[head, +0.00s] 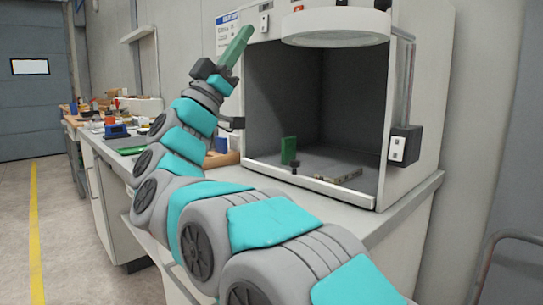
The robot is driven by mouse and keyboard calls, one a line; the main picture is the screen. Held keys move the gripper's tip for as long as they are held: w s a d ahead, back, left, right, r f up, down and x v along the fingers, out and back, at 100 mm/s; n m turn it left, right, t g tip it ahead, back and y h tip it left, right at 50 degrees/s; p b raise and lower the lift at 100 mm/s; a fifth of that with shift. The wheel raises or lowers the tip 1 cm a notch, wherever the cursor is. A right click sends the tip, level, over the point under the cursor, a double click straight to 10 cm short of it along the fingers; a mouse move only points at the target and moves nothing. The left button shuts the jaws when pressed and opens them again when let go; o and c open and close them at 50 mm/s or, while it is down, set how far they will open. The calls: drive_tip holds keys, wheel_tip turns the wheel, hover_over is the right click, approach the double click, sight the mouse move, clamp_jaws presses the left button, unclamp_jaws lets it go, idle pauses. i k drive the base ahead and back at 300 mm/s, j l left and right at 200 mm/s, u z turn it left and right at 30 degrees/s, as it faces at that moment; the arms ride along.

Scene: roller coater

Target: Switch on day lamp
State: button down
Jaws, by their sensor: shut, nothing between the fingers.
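A round white lamp head (335,33) hangs at the top front of a white booth (440,60) with a dark grey interior. A dark switch box with a pale switch plate (397,149) is on the booth's right front post, below the lamp's bracket. A small switch plate (264,23) is on the upper front panel, left of the lamp. I cannot read which switch is for the day lamp. My gripper (247,32) has green fingers, is shut and empty, and points up beside the booth's upper left front, close to that plate in the picture. I cannot tell whether it touches the panel.
Inside the booth stand a green block (288,150) and a flat brownish piece (342,175). A blue-and-white label (227,32) is at the upper left of the booth. A cluttered bench (105,145) extends left. The floor with a yellow line (34,220) is clear.

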sight(264, 23)
drive_tip(key=k+j, duration=0.35)
drive_tip(key=j, duration=0.15)
drive_tip(key=k+j, duration=0.35)
drive_tip(key=j, duration=0.2)
